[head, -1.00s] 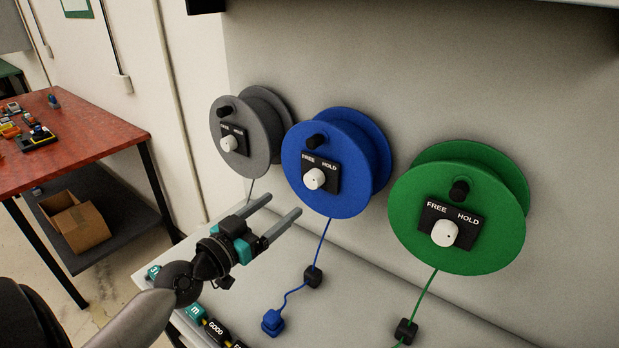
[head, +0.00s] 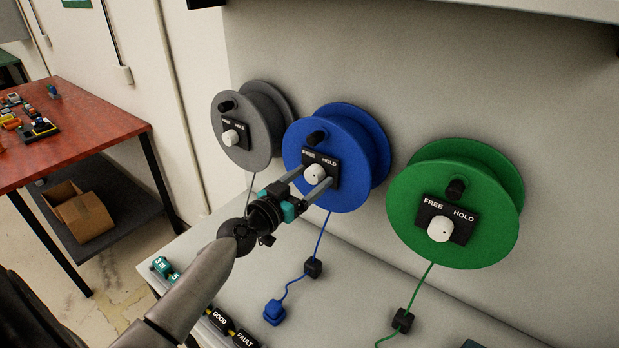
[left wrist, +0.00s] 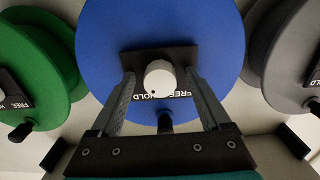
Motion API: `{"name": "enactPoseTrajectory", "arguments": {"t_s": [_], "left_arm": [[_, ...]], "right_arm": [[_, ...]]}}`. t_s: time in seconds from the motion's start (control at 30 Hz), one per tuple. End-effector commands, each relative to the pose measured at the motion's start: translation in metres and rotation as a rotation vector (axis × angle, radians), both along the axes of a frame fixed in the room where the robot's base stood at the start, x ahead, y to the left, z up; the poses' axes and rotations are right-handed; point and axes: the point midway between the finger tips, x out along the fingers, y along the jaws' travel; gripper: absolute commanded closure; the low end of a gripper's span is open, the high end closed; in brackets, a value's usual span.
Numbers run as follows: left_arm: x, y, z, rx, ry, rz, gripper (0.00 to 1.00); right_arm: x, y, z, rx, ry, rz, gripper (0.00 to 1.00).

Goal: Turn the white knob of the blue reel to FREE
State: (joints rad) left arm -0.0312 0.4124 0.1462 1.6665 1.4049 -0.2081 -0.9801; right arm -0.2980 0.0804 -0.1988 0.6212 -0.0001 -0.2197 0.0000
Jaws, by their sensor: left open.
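The blue reel (head: 348,188) is mounted on the grey wall between a grey and a green reel. Its white knob (head: 315,174) sits on a black plate (head: 334,166) marked FREE and HOLD. My left gripper (head: 315,177) is open, its fingers reaching to the knob from the lower left. In the left wrist view the fingers (left wrist: 162,95) lie on either side of the white knob (left wrist: 160,76), with gaps showing, in front of the blue reel (left wrist: 110,30). A small dark mark shows on the knob's face. My right gripper is not in view.
The grey reel (head: 262,150) and green reel (head: 410,215) flank the blue one. Label blocks (head: 220,320) lie on the ledge below. A red table (head: 90,135) stands at the left.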

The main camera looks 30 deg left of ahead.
Motion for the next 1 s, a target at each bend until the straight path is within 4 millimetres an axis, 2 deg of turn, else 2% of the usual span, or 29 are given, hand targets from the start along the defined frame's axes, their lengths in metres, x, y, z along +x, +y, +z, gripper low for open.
{"name": "enactPoseTrajectory", "arguments": {"t_s": [0.27, 0.9, 1.0], "left_arm": [[0.0008, -0.0004, 0.0001, -0.001, 0.0, 0.0, 0.21], [0.0005, -0.0001, 0.0001, -0.001, 0.0, 0.0, 0.93], [0.0005, -0.0001, 0.0001, -0.001, 0.0, 0.0, 1.0]], "right_arm": [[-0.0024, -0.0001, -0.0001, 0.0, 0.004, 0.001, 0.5], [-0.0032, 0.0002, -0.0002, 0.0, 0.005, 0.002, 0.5], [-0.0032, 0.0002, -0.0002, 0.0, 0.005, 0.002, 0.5]]}}
